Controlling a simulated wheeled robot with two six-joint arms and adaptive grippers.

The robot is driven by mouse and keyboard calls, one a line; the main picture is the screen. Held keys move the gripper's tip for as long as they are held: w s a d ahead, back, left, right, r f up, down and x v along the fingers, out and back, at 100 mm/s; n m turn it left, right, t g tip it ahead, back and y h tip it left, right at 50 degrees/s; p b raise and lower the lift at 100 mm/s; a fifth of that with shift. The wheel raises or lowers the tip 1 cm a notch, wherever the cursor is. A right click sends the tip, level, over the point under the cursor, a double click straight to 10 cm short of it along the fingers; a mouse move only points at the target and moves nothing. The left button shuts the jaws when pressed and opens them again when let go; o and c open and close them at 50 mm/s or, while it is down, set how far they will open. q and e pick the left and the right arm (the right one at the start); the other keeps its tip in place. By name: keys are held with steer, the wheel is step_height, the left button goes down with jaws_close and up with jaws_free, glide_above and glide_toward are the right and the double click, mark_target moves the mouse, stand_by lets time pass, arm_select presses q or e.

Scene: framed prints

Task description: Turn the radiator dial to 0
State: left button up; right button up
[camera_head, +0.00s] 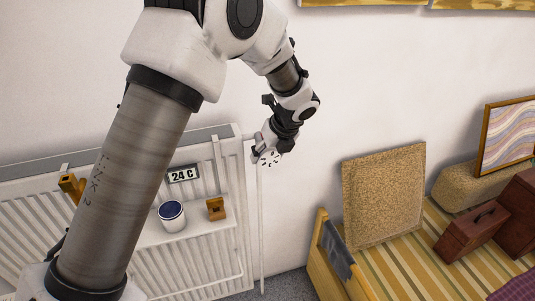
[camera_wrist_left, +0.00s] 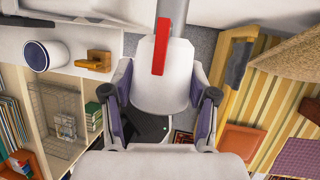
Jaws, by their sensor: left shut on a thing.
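The radiator dial is a pale knob with a red pointer (camera_wrist_left: 160,47), seen in the left wrist view between my fingers. In the head view my left gripper (camera_head: 264,150) is at the radiator's upper right end, and black tick marks show around the dial there. In the left wrist view my left gripper (camera_wrist_left: 160,100) is shut on the dial, one finger on each side. The number the pointer faces cannot be read. The white radiator (camera_head: 200,270) bears a display (camera_head: 183,174) reading 24 C. My right gripper is out of view.

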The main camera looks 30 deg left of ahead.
arm_select(q)
steer(key=shift+f+t+h, duration=0.1)
steer(key=shift+t+h, duration=0.5)
steer(key=shift+t, duration=0.1)
steer(key=shift+f+n+t+h+b, duration=0.15)
steer(key=shift+n+t+h+b, duration=0.25)
steer(key=shift+t+b, duration=0.35)
steer(key=t+h+b, duration=0.1)
steer(key=b, duration=0.2)
steer(key=shift+f, duration=0.1)
steer(key=shift+r+n+t+h+b, duration=0.3)
steer(key=shift+t+h+b, duration=0.25)
steer(key=shift+b, duration=0.4)
steer(key=o, duration=1.2)
steer(key=shift+a, duration=0.15)
